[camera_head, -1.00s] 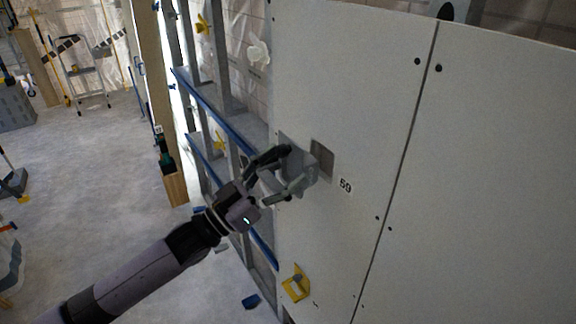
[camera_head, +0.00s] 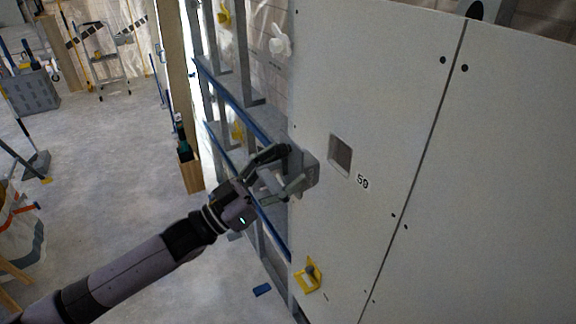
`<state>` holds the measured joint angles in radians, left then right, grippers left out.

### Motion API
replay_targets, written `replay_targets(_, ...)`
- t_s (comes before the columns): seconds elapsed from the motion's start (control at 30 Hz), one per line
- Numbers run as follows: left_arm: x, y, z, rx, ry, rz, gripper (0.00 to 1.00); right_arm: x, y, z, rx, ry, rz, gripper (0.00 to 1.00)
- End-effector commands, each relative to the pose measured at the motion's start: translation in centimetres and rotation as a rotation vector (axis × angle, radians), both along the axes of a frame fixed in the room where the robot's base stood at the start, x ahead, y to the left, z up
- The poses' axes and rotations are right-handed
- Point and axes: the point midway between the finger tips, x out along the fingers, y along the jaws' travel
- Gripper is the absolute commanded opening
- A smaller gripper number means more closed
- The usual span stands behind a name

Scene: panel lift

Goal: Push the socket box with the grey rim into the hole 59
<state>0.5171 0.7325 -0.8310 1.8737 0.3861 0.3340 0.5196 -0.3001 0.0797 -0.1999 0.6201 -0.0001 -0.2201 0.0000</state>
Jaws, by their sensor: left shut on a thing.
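My left gripper (camera_head: 277,172) is shut on the grey-rimmed socket box (camera_head: 309,173). The gripper's fingers cover part of the box. The box is held to the left of the square hole (camera_head: 341,154), with a strip of white panel showing between them in the picture. Whether the box touches the panel I cannot tell. The hole is open and empty, with the label 59 (camera_head: 362,181) at its lower right. My right gripper is not in view.
The white panel (camera_head: 384,105) fills the right side, with a dark vertical seam and small dark screw dots. A yellow bracket (camera_head: 308,274) is at its lower left. Metal studs with blue edges stand left of it. The grey floor (camera_head: 110,170) is largely clear.

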Motion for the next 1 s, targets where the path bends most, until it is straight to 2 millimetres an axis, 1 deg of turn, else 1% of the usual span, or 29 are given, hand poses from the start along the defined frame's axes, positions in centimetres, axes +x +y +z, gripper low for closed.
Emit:
replay_targets(0.7,-1.6,2.3,0.0,0.0,0.0,0.0,0.21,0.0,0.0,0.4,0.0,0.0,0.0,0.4)
replay_targets(1.0,-1.7,2.5,0.0,-0.001,-0.001,0.0,0.21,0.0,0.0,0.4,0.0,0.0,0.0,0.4)
